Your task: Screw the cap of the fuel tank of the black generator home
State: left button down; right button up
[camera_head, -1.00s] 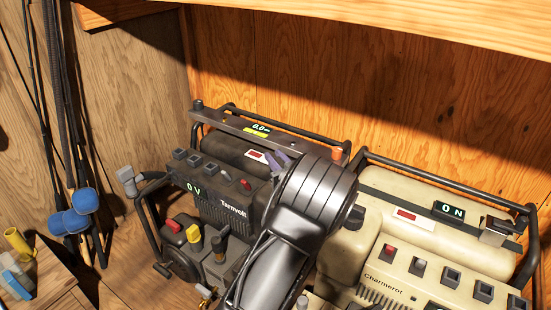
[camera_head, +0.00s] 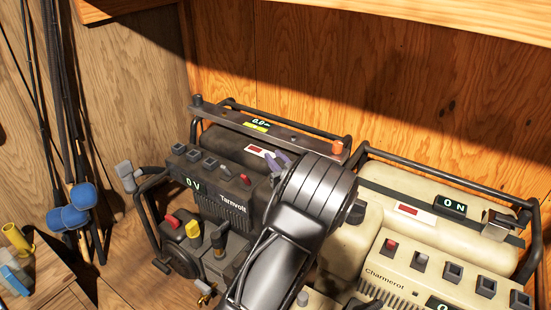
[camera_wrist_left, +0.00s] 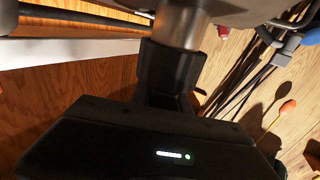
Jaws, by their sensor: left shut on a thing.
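The black generator (camera_head: 222,190), marked Tarnvolt, stands left of a cream one. Its rounded dark tank (camera_head: 222,149) lies along the top under a grey bar. My left gripper (camera_head: 277,161) is over the right part of this tank, its fingers partly hidden behind my thick grey wrist. In the left wrist view the gripper (camera_wrist_left: 172,62) is shut on a grey metal cylinder (camera_wrist_left: 181,24), which looks like the fuel tank cap. In the head view the cap is mostly hidden, and I cannot tell how it sits on its neck. My right gripper is not in view.
The cream generator (camera_head: 450,235), marked Charmerot, stands close on the right with its display reading ON. Black tube frames (camera_head: 150,205) surround both machines. A wooden shelf (camera_head: 420,18) overhangs the back. Rods with blue ends (camera_head: 75,205) lean at left.

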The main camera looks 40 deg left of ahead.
pick_arm(q)
jog(key=shift+f+b, duration=0.7)
jog(key=shift+f, duration=0.4)
jog(key=c, duration=1.2)
grip_release()
jog(key=shift+o, duration=0.2)
jog(key=shift+r, duration=0.15)
notch_tip(320, 180, up, 9)
jog(key=p, duration=0.3)
jog(key=shift+f+p, duration=0.2)
jog(key=shift+p, duration=0.2)
jog(key=shift+r, duration=0.55)
